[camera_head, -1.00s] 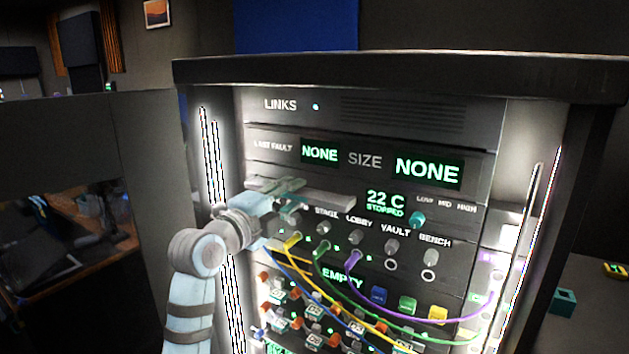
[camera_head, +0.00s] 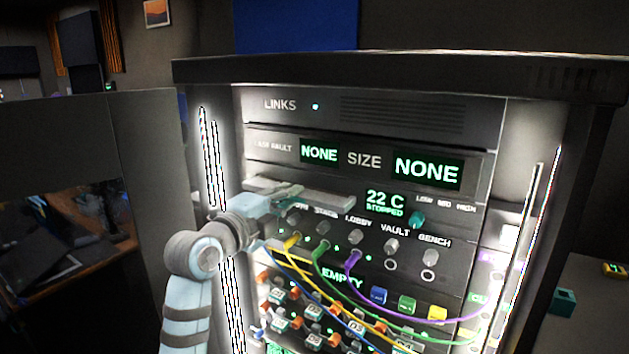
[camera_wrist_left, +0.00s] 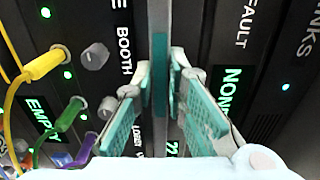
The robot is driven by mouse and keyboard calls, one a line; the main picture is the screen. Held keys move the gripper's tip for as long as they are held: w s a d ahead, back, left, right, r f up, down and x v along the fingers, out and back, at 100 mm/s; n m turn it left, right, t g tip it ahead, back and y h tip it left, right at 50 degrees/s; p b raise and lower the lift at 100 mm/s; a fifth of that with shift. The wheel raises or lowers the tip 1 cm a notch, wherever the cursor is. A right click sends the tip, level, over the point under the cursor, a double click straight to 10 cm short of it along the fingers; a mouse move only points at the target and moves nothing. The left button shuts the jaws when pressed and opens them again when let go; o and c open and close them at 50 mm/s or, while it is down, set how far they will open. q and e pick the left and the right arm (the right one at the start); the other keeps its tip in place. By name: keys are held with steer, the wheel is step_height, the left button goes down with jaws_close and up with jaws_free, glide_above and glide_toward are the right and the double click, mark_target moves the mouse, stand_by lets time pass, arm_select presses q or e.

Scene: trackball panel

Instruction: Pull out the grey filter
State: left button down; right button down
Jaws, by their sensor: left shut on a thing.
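The grey filter (camera_head: 335,199) is a flat, light grey slab in the rack, left of the 22 C display. Its left part is partly covered by my left gripper (camera_head: 288,192), which comes in from the left at its front edge. In the left wrist view, the teal finger pads (camera_wrist_left: 170,95) of that gripper are shut on the filter's edge (camera_wrist_left: 160,130), a thin upright grey strip between them. How far the filter stands out of its slot is hard to tell. My right gripper is out of view.
A row of grey knobs (camera_head: 358,236) sits just below the filter. Yellow, green and purple cables (camera_head: 352,262) hang from sockets under it, close to my left wrist. Lit panels (camera_head: 428,171) lie above. A bright rack post (camera_head: 214,150) stands left of the filter.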

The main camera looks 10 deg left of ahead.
arm_select(q)
steer(key=p+v, duration=0.1)
steer(key=v, duration=0.6)
steer(key=shift+s, duration=0.2)
steer(key=shift+a, duration=0.1)
stand_by(0.3)
steer(key=p+v, duration=0.1)
steer(key=v, duration=0.7)
stand_by(0.6)
steer(key=shift+s+f, duration=0.1)
steer(key=v, duration=0.2)
steer(key=shift+s+a, duration=0.1)
steer(key=shift+s, duration=0.25)
